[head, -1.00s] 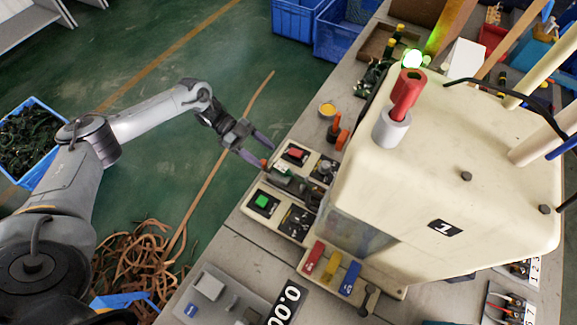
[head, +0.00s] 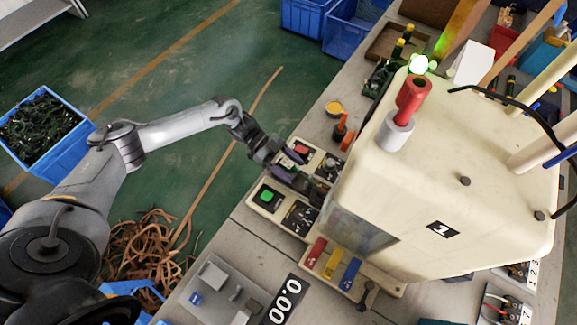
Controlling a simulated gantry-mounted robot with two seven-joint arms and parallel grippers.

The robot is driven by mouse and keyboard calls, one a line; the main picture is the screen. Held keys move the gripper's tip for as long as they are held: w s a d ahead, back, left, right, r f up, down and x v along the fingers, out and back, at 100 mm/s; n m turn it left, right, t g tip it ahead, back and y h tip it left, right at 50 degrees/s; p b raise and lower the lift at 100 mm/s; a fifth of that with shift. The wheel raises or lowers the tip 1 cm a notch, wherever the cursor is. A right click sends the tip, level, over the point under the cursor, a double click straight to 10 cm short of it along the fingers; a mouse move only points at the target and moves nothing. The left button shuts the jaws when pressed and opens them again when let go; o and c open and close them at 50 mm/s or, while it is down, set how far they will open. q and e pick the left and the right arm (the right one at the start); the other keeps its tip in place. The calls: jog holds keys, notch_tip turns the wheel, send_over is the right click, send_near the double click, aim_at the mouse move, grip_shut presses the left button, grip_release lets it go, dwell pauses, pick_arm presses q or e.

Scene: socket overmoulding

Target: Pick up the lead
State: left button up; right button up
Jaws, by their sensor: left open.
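My left gripper (head: 297,168) is open, over the control panels at the near-left side of the cream machine. Its fingers point right, towards the machine. A dark piece that looks like the lead (head: 305,185) lies between the two panels, beside the fingers. The gripper hides part of it, and I cannot tell whether the fingers touch it. More dark green leads are heaped in the blue crate (head: 68,158) on the floor at left, and some lie by the wooden tray (head: 376,46) at the back. My right gripper is not in view.
The cream machine (head: 450,170) fills the right of the bench. The panel with the green button (head: 266,197) lies just nearer than the gripper. An orange-handled tool (head: 340,127) and a yellow-topped tin (head: 334,108) stand beyond. Brown strips (head: 140,250) litter the floor.

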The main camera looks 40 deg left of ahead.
pick_arm(q)
jog(key=shift+a, duration=0.1)
jog(key=shift+c, duration=0.2)
jog(key=c, duration=1)
